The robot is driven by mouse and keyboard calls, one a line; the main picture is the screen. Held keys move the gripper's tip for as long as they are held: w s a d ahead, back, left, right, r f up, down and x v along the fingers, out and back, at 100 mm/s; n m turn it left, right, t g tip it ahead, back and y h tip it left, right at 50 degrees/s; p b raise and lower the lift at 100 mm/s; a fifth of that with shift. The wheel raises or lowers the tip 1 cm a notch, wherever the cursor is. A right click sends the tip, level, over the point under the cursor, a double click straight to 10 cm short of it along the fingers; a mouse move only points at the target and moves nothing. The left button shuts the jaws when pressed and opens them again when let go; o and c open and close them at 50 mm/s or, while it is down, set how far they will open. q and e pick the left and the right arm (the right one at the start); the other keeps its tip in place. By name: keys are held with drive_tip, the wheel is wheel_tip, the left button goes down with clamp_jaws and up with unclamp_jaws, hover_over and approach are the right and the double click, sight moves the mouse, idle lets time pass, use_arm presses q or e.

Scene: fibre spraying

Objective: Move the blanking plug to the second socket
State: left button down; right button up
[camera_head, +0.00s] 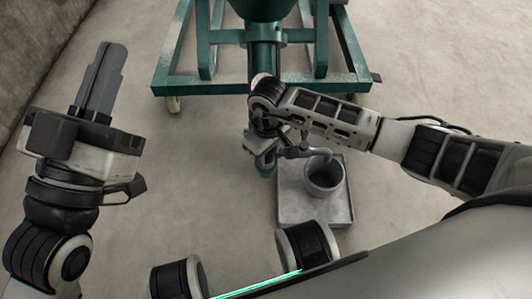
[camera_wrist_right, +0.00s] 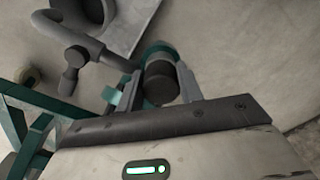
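The blanking plug (camera_wrist_right: 160,80) appears as a dark cylinder with a teal ring in the right wrist view. It sits between the fingers of my right gripper (camera_wrist_right: 160,72), which appear shut on it. In the head view, my right gripper (camera_head: 262,152) points down beside the tray, and a teal end (camera_head: 266,169) shows below it. A round, open grey cup (camera_head: 325,175), possibly a socket, stands on the tray. I cannot tell which socket is the second. My left gripper (camera_head: 98,80) is far left, away from everything, with its fingers together and empty.
The grey square tray (camera_head: 300,212) lies on the floor, with a bent grey pipe (camera_wrist_right: 80,40) beside the plug in the wrist view. A green wheeled frame (camera_head: 200,84) with a vessel above stands behind. The floor between my left gripper and the tray is clear.

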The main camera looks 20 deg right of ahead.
drive_tip(key=shift+c, duration=1.2)
